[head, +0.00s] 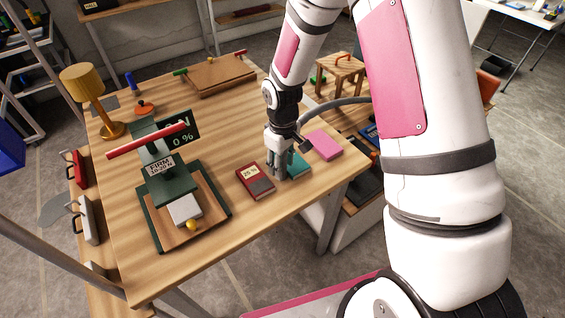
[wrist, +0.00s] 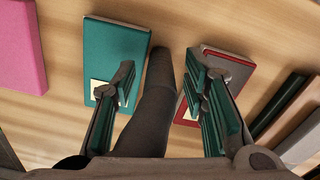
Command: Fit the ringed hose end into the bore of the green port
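My gripper (head: 278,170) points down over the table beside a teal block (head: 298,164). In the wrist view its fingers (wrist: 160,82) stand apart with green pads, so it looks open. A dark grey tapered cylinder (wrist: 155,105) runs between the fingers, with gaps on both sides; I cannot tell whether it is a hose. A grey hose (head: 345,102) arcs rightward from behind my wrist in the head view; its ringed end cannot be made out. A dark green stand (head: 172,187) with a red bar is at the table's left. No port bore is discernible.
A pink block (head: 323,146) lies near the table edge. A lamp (head: 85,90) and a board (head: 215,77) stand farther back. The table's middle is clear.

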